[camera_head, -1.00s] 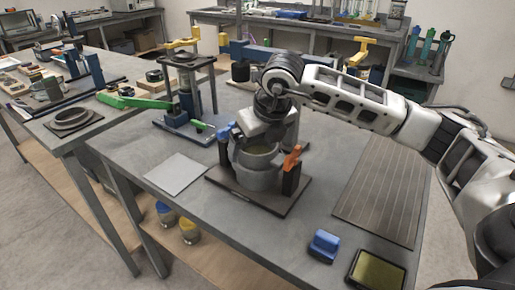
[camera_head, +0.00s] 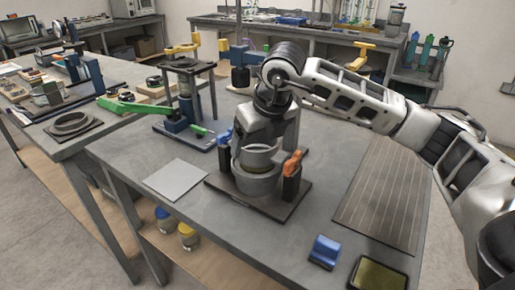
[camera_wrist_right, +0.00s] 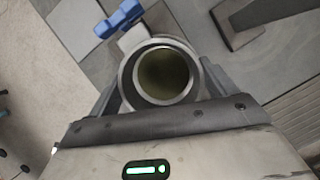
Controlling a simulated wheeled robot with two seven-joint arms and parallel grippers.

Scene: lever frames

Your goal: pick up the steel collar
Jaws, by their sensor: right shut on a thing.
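The steel collar (camera_head: 259,163) is a grey metal ring with an olive inside, in the middle of the head view. It is at the round grey holder (camera_head: 256,185) on a dark base plate; whether it is clear of the holder I cannot tell. My right gripper (camera_head: 262,147) comes down on it from behind and above. In the right wrist view the collar (camera_wrist_right: 132,72) sits between the two fingers of my right gripper (camera_wrist_right: 160,85), which is shut on it. The fingertips are mostly hidden. My left gripper is out of view.
An orange-topped clamp (camera_head: 292,165) and a blue-topped clamp (camera_head: 225,140) flank the holder. A flat grey plate (camera_head: 177,180) lies to the left. A blue block (camera_head: 324,249) and a ribbed mat (camera_head: 385,200) lie to the right.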

